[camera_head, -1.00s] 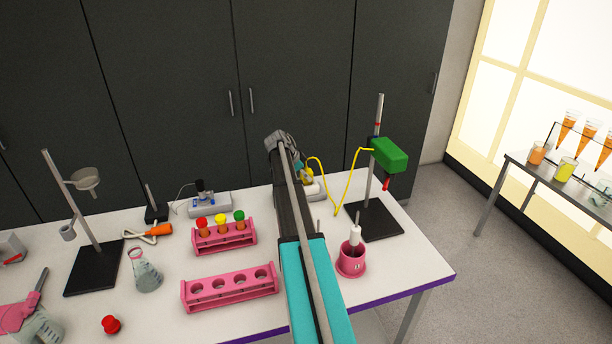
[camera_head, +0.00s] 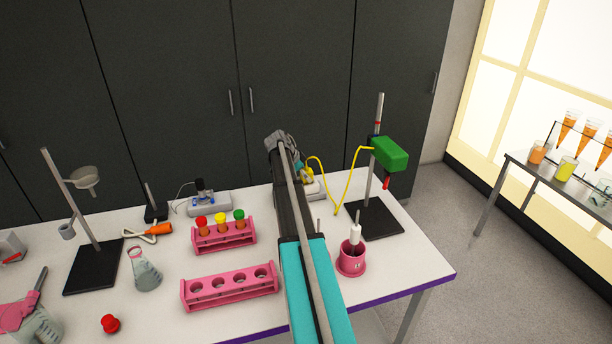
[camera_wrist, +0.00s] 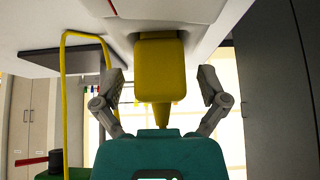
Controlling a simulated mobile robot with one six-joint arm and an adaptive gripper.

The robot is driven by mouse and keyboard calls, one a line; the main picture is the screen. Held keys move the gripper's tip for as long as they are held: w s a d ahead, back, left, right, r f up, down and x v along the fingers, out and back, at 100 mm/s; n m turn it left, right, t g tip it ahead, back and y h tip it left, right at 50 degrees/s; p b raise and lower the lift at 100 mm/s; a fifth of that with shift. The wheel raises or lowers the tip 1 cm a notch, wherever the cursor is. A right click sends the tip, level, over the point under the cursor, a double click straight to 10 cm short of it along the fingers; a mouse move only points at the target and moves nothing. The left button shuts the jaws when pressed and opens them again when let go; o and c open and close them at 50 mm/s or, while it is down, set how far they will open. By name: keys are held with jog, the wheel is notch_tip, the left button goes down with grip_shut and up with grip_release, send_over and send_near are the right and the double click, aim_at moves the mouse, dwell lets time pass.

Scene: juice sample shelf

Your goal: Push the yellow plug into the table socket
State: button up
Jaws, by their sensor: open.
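The yellow plug (camera_wrist: 160,68) fills the middle of the wrist view. Its far end meets the recess of the pale table socket (camera_wrist: 205,35); how deep it sits I cannot tell. My gripper (camera_wrist: 161,78) is open, with one finger on each side of the plug and a gap at both sides. In the head view, the plug (camera_head: 308,171) shows only partly beside my arm, at the socket (camera_head: 315,188) near the table's back edge. Most of my gripper is hidden there by my arm. The yellow cable (camera_head: 347,188) runs from the plug to a green box (camera_head: 389,154).
A stand with a black base (camera_head: 375,218) carries the green box, right of the socket. A pink holder (camera_head: 352,262) stands nearer. Pink racks (camera_head: 230,297) and an orange plug (camera_head: 160,229) lie left of my arm. Dark cabinets (camera_head: 290,70) rise behind the table.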

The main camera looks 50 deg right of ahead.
jog(key=shift+r, duration=0.15)
notch_tip(320, 180, up, 4)
jog(key=p, duration=0.4)
jog(key=shift+s+t+h, duration=0.15)
jog(key=shift+t+h, duration=0.15)
jog(key=shift+r, duration=0.15)
notch_tip(320, 180, up, 25)
jog(key=p, duration=2.5)
jog(key=shift+r+p, duration=0.15)
jog(key=shift+p, duration=0.25)
